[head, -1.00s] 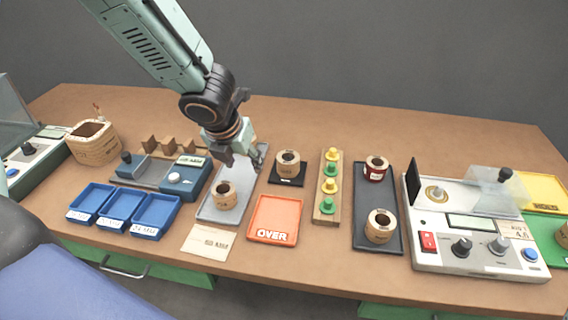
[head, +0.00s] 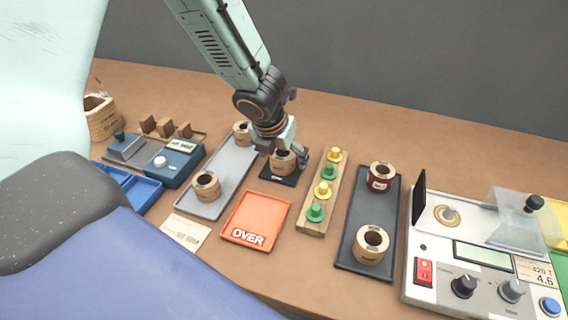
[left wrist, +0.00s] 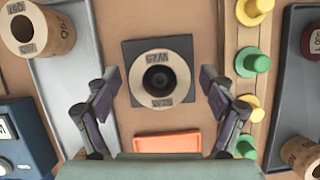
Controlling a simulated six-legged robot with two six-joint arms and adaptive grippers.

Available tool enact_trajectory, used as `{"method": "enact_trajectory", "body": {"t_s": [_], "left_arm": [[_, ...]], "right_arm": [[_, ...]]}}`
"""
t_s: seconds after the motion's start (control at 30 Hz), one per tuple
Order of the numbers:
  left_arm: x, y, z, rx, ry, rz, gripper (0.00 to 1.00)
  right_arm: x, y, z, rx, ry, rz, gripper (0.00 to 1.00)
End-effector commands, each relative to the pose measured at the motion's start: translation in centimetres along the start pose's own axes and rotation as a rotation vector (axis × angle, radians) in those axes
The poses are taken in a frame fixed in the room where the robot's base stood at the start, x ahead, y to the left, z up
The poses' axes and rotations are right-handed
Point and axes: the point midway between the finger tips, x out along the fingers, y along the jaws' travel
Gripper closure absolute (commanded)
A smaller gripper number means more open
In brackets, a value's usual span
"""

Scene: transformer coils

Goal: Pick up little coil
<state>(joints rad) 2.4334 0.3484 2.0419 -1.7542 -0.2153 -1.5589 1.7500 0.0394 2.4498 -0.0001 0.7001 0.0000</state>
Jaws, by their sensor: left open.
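A small tan coil (head: 283,163) stands upright on a black square pad (head: 271,176). In the left wrist view the same coil (left wrist: 161,60), with a dark core and "W25" on its ring, is centred on the pad (left wrist: 130,90). My left gripper (head: 276,149) is directly above this coil, partly covering it in the head view. In the left wrist view its jaws (left wrist: 159,78) are open, one on each side of the coil with gaps between. Two other tan coils stand on the grey tray (head: 222,172). My right gripper is not in view.
The orange "OVER" tray (head: 256,216) lies in front of the pad. A wooden board (head: 312,225) with yellow and green pegs stands to its right. A dark tray (head: 352,243) holds a red-labelled coil (head: 381,177) and a tan coil (head: 371,245). A tester (head: 470,270) is farther right.

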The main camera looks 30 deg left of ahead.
Motion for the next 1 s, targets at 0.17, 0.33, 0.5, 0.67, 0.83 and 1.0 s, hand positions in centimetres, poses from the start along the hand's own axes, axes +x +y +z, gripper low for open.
{"method": "enact_trajectory", "body": {"t_s": [0.17, 0.33, 0.5, 0.67, 0.83, 1.0], "left_arm": [[0.87, 0.17, -0.17, 0.000, 0.000, -0.001, 0.17], [0.78, 0.18, -0.11, 0.000, 0.000, -0.001, 0.22], [0.82, 0.06, 0.01, 0.001, 0.000, -0.001, 0.36], [0.87, -0.05, 0.13, 0.001, 0.000, -0.001, 0.50], [0.92, -0.16, 0.23, 0.001, 0.000, 0.000, 0.64], [0.95, -0.16, 0.20, 0.002, 0.001, 0.000, 0.78]], "right_arm": [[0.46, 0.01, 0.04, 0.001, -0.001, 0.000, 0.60], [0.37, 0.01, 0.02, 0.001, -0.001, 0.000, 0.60], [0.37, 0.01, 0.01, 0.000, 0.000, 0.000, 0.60], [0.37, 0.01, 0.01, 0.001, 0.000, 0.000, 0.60], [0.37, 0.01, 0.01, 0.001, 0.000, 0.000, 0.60], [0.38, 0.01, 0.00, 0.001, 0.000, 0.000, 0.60]]}}
